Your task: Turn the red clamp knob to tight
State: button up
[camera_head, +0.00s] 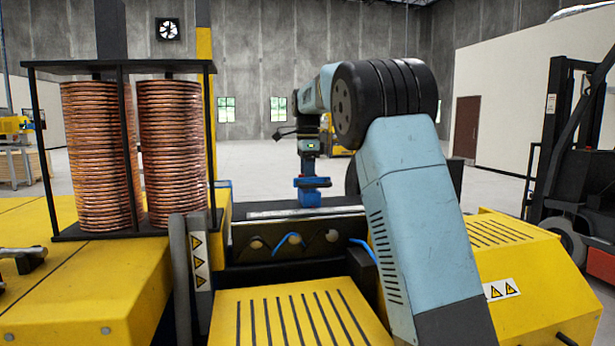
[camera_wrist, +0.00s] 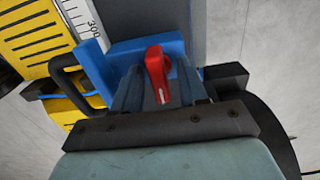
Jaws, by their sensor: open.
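The red clamp knob (camera_wrist: 158,72) shows in the middle of the wrist view, a lever shape with a white mark on its near end. It sits on a blue clamp block (camera_wrist: 92,62), beside a white ruler with the number 300. My gripper (camera_wrist: 157,84) is open, with a grey finger on each side of the knob; whether either finger touches it I cannot tell. In the head view my gripper (camera_head: 309,168) is above the blue clamp (camera_head: 312,196) on the machine's rail. The knob cannot be made out in that view.
Two copper coil stacks (camera_head: 172,150) stand in a black rack at the left. A yellow slotted cover (camera_head: 290,318) is in front of the rail. A yellow housing (camera_head: 510,255) is at the right, with a forklift (camera_head: 560,150) beyond it.

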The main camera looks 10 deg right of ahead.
notch_tip(320, 180, up, 14)
jog(key=shift+f, duration=0.2)
dwell(0.4)
dwell(0.5)
jog(key=s+d+f+n+t, duration=0.1)
jog(key=s+d+n, duration=0.25)
jog(key=s, duration=0.65)
jog(key=s+d+f+n+t, duration=0.2)
jog(key=s+n, duration=0.3)
jog(key=s, duration=0.5)
jog(key=s+f+n+t, duration=0.1)
jog(key=s+f+n, duration=0.4)
jog(key=s+f, duration=0.4)
jog(key=s+a+f+n+t, duration=0.1)
jog(key=s+f+n, duration=0.3)
jog(key=s+f, duration=0.6)
jog(key=s, duration=0.4)
jog(key=shift+s+a+f+n+t, duration=0.2)
jog(key=shift+f+n+t, duration=0.05)
jog(key=shift+n+t, duration=0.1)
